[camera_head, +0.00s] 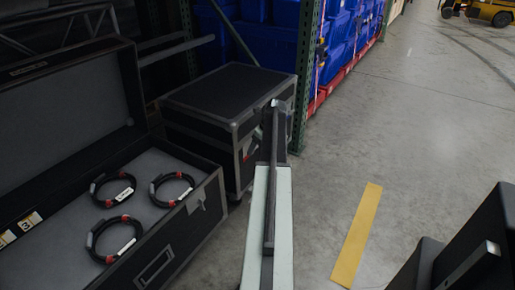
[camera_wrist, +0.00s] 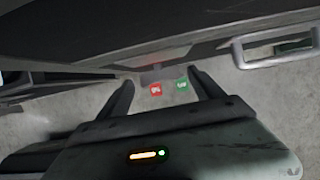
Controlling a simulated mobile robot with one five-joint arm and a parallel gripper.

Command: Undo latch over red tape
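The closed black case (camera_head: 225,105) with grey metal edging stands beyond my arm in the head view. A small red mark (camera_head: 247,155) shows on its front, partly beside my arm. In the wrist view, the dark case side (camera_wrist: 130,45) fills the top, with a faint red strip (camera_wrist: 158,66) near its lower edge. A small greyish latch-like piece (camera_wrist: 152,76) lies below that strip. My gripper (camera_wrist: 161,80) is open, its two dark fingers on either side of this piece. Contact cannot be told. Red and green labels (camera_wrist: 168,87) show between the fingers.
An open black case (camera_head: 190,225) with several coiled cables stands at left. A metal handle (camera_wrist: 272,46) sticks out at right in the wrist view. Blue totes (camera_head: 265,40) fill the rack behind. A dark case (camera_head: 470,250) is at lower right; the floor between has a yellow strip (camera_head: 358,235).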

